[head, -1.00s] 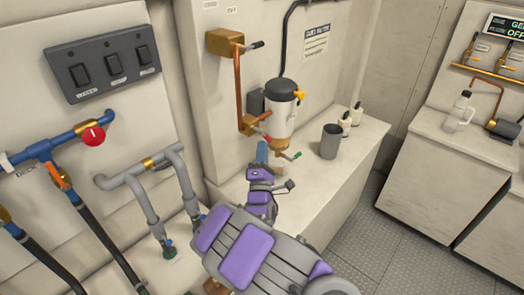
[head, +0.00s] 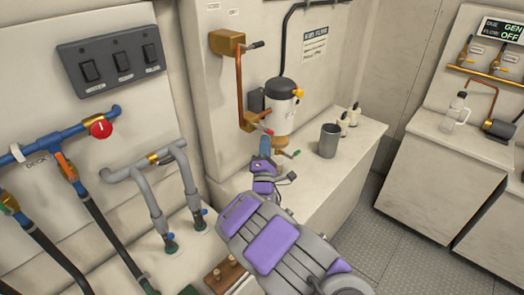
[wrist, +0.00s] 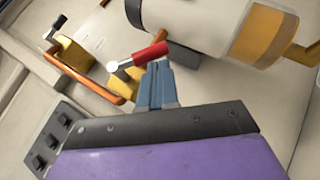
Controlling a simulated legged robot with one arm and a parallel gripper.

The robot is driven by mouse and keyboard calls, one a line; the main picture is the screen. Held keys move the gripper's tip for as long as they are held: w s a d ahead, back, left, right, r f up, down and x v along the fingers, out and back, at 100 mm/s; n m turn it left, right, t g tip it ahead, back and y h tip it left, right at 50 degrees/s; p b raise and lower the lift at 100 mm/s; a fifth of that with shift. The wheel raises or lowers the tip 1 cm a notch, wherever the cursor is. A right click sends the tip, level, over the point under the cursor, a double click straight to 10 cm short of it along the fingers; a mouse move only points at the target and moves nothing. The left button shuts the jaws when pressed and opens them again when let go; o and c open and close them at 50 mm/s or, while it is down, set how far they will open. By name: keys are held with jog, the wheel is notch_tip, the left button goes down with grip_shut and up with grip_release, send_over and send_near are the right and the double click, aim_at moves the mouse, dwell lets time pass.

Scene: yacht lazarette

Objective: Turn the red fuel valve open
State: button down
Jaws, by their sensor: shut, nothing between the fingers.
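A red lever (head: 267,131) sits on a brass valve (head: 249,121) at the foot of the copper pipe, just left of the white fuel filter (head: 281,108). In the wrist view the red lever (wrist: 150,53) slants from a white-metal pivot up to the right. My gripper (head: 265,142) has its blue fingers together, with nothing between them. In the wrist view its fingertips (wrist: 157,66) are right beside the lever's red end. I cannot tell whether they touch it.
A second brass valve with a dark lever (head: 228,42) is above. A grey cup (head: 329,140) stands on the counter. A red round knob (head: 101,129) is on the blue pipe at left.

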aim_at(273, 134)
jog(key=shift+w+d+r, duration=0.45)
jog(key=shift+w+d, duration=0.15)
jog(key=shift+w, duration=0.1)
jog(key=shift+w+d+r, duration=0.4)
jog(key=shift+w+d, duration=0.15)
jog(key=shift+w, duration=0.25)
